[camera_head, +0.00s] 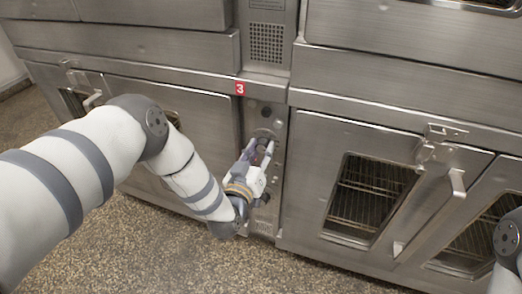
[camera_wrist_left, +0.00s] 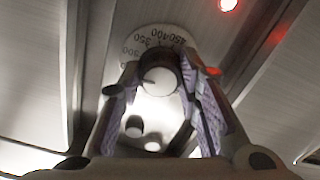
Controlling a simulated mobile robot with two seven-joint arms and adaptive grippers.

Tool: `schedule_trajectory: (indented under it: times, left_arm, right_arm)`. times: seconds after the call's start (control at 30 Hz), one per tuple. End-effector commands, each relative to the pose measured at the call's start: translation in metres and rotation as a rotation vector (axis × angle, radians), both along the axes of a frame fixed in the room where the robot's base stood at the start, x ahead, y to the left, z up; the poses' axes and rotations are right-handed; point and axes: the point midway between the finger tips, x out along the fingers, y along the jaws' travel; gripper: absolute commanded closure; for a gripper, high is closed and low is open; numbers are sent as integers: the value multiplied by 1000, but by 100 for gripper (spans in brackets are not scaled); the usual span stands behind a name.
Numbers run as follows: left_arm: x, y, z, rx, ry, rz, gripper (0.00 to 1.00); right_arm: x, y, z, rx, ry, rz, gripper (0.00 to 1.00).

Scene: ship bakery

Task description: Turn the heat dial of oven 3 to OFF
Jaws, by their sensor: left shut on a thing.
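The control panel (camera_head: 249,224) of oven 3 is a narrow steel strip under the red label "3" (camera_head: 240,88). My left gripper (camera_head: 263,147) reaches the panel's upper part. In the left wrist view, its purple-padded fingers (camera_wrist_left: 160,88) are shut on the round, dark-sided heat dial (camera_wrist_left: 160,80), one on each side. A pale mark on the dial's face points left in that view. The scale plate (camera_wrist_left: 152,38) behind it shows 300, 350, 400 and 450; the OFF mark cannot be made out. My right gripper is out of view.
A red light (camera_wrist_left: 228,4) glows near the dial. Smaller round controls (camera_wrist_left: 134,127) sit between the fingers. Right of the panel is an oven door (camera_head: 330,170) with a window, latch and protruding handle (camera_head: 457,188). Speckled floor (camera_head: 150,245) lies below.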

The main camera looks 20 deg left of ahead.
Motion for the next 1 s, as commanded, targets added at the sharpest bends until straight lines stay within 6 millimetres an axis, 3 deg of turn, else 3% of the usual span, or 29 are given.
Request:
schedule_trajectory:
  times: [1.0]
  left_arm:
    - [-1, -1, -3, -962, 39, 1, 97]
  right_arm:
    - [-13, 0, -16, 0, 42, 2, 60]
